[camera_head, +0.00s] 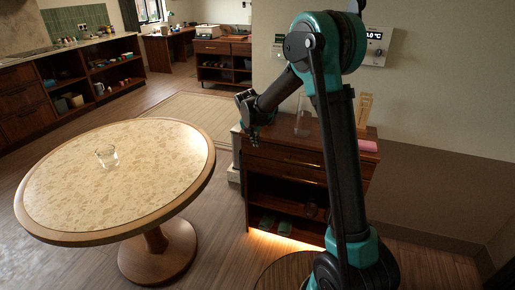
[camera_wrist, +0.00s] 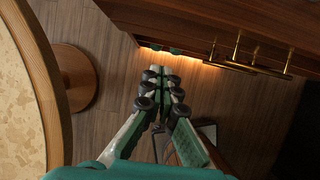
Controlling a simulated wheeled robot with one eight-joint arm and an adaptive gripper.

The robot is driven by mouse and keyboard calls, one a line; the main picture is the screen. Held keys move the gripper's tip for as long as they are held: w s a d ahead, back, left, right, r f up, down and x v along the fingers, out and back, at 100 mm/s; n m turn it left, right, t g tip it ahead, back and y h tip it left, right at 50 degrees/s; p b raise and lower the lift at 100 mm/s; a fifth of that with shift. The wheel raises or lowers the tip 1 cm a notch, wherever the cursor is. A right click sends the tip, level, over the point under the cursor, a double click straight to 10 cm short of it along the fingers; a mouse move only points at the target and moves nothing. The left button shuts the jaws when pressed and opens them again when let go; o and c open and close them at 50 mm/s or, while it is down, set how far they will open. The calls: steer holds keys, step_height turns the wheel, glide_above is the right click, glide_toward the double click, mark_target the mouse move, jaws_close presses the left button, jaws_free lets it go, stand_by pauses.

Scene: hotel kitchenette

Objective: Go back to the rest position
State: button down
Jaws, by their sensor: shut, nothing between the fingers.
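My gripper (camera_head: 250,134) hangs at the end of my folded arm, in front of the left end of the wooden cabinet (camera_head: 286,166) and above the floor. In the wrist view my gripper (camera_wrist: 161,72) has its fingertips together, with nothing between them. Wooden floor shows behind the fingers. No held object is in view.
A round table (camera_head: 140,170) with a clear glass (camera_head: 107,156) stands at the left. A tall clear glass (camera_head: 302,122) and a pink item (camera_head: 367,146) are on the cabinet. Counters line the back left. Open floor with a rug (camera_head: 190,112) lies behind the table.

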steer(key=s+d+r+m, duration=0.4)
steer(key=s+d+m, duration=1)
steer(key=s, duration=0.1)
steer(key=s+d+f+m, duration=0.2)
steer(key=s+d+m, duration=0.2)
steer(key=s+m, duration=0.5)
steer(key=s+d+f+m+y, duration=0.1)
steer(key=s+d+f+m, duration=0.2)
steer(key=s+m, duration=0.6)
steer(key=s+d, duration=0.1)
steer(key=s, duration=0.1)
steer(key=shift+s+f, duration=0.3)
steer(key=shift+f, duration=0.05)
steer(key=shift+d, duration=0.1)
